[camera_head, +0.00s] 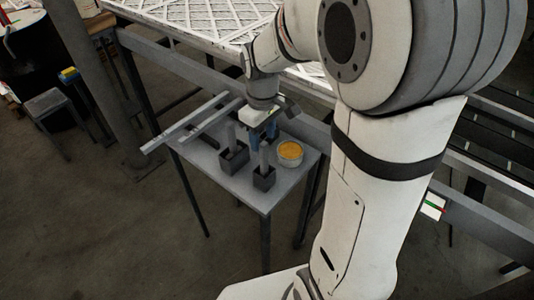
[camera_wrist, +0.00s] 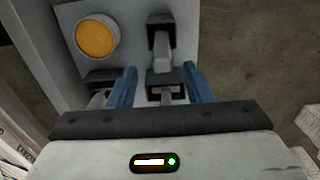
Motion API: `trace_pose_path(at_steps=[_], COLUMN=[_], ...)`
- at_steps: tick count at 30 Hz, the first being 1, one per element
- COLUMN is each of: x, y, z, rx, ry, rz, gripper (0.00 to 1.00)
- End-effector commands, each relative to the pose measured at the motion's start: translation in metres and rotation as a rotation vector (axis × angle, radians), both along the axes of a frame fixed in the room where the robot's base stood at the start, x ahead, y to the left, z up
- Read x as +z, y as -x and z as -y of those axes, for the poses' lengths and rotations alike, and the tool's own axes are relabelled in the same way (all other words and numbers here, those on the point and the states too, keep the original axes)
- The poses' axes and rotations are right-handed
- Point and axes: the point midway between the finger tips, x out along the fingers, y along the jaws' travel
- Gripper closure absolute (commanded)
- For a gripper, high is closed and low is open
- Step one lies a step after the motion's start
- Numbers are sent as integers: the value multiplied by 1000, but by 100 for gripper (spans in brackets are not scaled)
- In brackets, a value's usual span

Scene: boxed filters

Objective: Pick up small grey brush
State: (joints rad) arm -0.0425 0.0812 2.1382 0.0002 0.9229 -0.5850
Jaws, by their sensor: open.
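Several grey upright handles stand in dark square holders on a small grey table (camera_head: 266,199). In the head view, one grey handle (camera_head: 231,134) is in the left holder (camera_head: 234,158) and another (camera_head: 264,158) is in the front holder (camera_head: 263,180). I cannot tell which is the small grey brush. My gripper (camera_head: 263,133) points down over the table, its blue fingers apart. In the wrist view, the open fingers (camera_wrist: 161,72) are on either side of a dark holder with a grey handle (camera_wrist: 168,95) between them. Contact is not visible.
A round tin with a yellow top (camera_head: 290,151) stands at the table's right and also shows in the wrist view (camera_wrist: 97,39). Grey bars (camera_head: 192,122) lie along the table's left. A framed rack of white filters (camera_head: 200,20) is behind.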

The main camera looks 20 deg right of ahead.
Motion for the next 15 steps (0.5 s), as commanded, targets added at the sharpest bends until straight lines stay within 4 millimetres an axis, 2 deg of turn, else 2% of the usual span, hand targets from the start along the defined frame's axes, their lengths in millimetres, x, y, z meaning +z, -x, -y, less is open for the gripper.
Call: trace_pose_path(at_steps=[10, 15], x=[-48, -61], y=[7, 6], z=[1, 1], rx=[-1, -1], ry=[1, 0], rz=[-4, 0], gripper=[55, 55])
